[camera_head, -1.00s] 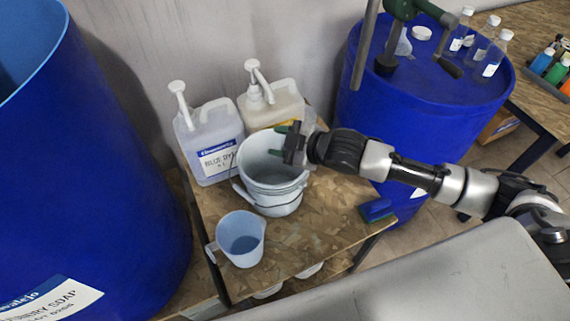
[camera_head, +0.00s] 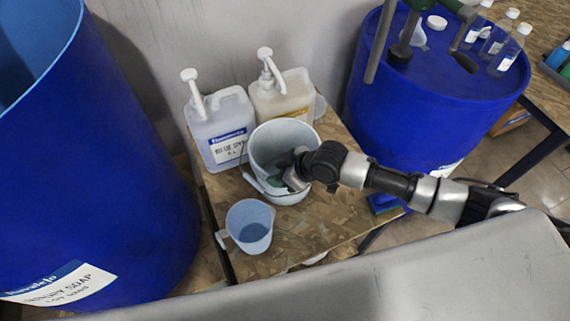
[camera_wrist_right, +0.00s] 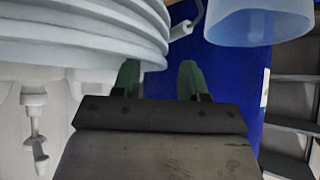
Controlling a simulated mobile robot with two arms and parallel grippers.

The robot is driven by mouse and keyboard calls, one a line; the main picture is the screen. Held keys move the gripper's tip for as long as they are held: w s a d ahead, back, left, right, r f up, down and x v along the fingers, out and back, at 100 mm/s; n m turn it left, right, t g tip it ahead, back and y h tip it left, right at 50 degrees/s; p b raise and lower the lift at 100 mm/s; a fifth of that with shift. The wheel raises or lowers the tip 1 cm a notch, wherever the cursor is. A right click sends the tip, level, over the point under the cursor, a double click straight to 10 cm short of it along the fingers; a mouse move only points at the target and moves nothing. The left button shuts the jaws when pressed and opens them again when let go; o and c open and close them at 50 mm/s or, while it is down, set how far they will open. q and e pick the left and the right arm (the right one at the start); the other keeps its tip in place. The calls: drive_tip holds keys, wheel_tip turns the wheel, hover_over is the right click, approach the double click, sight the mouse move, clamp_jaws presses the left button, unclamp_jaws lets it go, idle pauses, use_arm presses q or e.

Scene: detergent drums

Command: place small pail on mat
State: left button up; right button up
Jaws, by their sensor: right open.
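A pale grey-white pail (camera_head: 268,150) stands upright on the small wooden table, with a ribbed rim and a handle on its left side. A second rim shows below, so it may be nested in another pail. My right gripper (camera_head: 288,172) is at the pail's front right side. In the right wrist view its green fingers (camera_wrist_right: 158,82) are apart with nothing between them. The left finger is close by the ribbed pail (camera_wrist_right: 90,25); whether they touch I cannot tell. I cannot make out a mat. My left gripper is not in view.
A blue measuring jug (camera_head: 249,226) stands in front of the pail. Two pump bottles, one bluish (camera_head: 222,125) and one cream (camera_head: 282,92), stand behind it. Large blue drums flank the table at left (camera_head: 130,170) and right (camera_head: 440,100). The table's front right (camera_head: 320,225) is clear.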

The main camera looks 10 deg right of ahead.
sight(273, 173)
drive_tip(key=shift+x, duration=1.5)
drive_tip(key=shift+r, duration=0.1)
drive_tip(key=shift+c, duration=0.2)
clamp_jaws()
